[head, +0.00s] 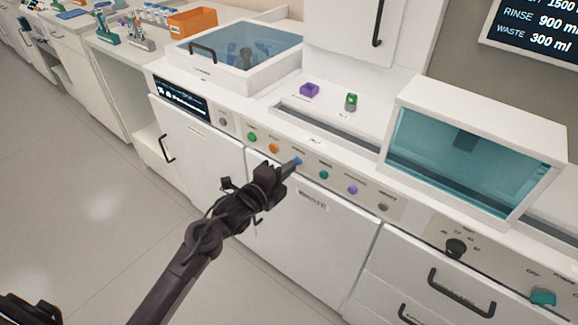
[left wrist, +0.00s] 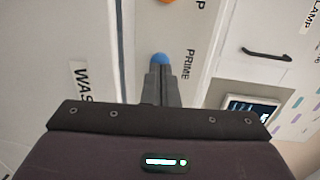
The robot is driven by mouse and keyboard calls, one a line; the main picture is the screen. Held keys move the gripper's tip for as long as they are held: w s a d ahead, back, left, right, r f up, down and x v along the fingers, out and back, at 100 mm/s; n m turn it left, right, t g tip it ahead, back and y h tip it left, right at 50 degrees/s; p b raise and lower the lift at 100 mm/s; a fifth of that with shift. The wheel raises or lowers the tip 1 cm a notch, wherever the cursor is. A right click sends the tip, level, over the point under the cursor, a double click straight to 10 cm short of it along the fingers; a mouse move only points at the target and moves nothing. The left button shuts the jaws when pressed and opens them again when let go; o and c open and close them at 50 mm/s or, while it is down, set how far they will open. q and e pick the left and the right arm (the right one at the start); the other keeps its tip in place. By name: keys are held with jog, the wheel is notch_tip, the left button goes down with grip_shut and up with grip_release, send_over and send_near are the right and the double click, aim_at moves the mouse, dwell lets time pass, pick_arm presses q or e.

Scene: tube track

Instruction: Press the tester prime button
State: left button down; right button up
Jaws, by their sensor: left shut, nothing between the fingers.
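The prime button is a small blue round button (head: 297,161) on the white front panel, in a row of coloured buttons. In the left wrist view the blue button (left wrist: 161,58) sits just beyond my fingertips, beside the printed word PRIME. My left gripper (head: 290,166) reaches in from the lower left and points at the blue button. Its fingers (left wrist: 160,74) are shut together with nothing between them. The fingertips hide the lower part of the button, and I cannot tell whether they touch it.
Green (head: 252,137) and orange (head: 274,148) buttons lie to the left, teal (head: 323,174) and purple (head: 352,189) ones to the right. A teal-windowed box (head: 452,163) stands on the counter at right. The floor (head: 75,200) at left is clear.

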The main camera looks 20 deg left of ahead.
pick_arm(q)
jog(key=shift+w+d, duration=0.15)
jog(key=shift+w, duration=0.25)
